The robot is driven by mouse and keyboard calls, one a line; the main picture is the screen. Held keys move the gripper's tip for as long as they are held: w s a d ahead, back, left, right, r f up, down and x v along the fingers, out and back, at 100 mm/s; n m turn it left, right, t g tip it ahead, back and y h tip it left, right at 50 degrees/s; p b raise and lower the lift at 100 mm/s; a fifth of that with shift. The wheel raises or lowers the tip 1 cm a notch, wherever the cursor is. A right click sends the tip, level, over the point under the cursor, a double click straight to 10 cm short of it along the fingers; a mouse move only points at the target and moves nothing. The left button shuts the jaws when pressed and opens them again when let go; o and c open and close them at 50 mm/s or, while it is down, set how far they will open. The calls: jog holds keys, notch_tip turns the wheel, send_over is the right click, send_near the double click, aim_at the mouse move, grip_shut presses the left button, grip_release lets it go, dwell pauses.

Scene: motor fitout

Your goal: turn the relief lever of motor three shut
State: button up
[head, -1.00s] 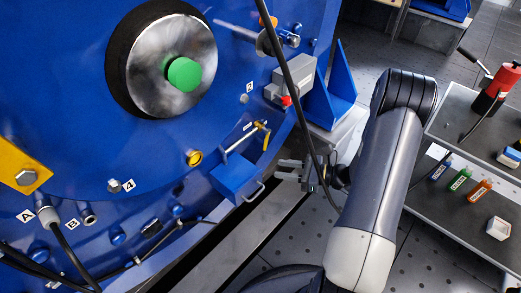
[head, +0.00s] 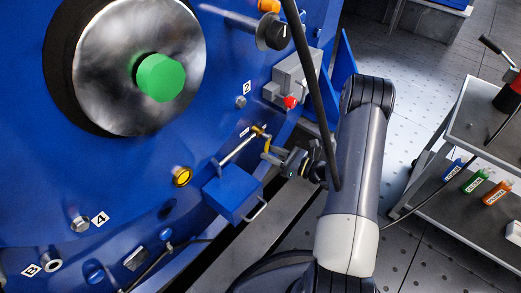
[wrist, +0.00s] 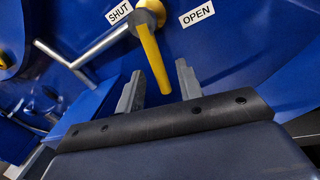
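The relief lever (wrist: 152,52) is a yellow handle on a brass pivot. It hangs down and slightly right in the wrist view, below a SHUT label (wrist: 118,12) on the left and an OPEN label (wrist: 197,15) on the right. It also shows in the head view (head: 266,147) on the blue motor face (head: 130,180). My gripper (wrist: 160,80) is open, with a grey finger on each side of the lever's lower end and gaps visible. In the head view my gripper (head: 278,157) is beside the lever. Whether the fingers touch it, I cannot tell.
A metal pipe (head: 235,150) runs from the lever to the left, above a blue box (head: 231,193) with a handle. A grey box with a red knob (head: 290,101) sits above right. A black cable (head: 315,90) crosses in front. A grey cart (head: 470,190) stands right.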

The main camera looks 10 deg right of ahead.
jog(key=shift+b+x, duration=0.3)
jog(key=shift+x, duration=1.9)
grip_shut()
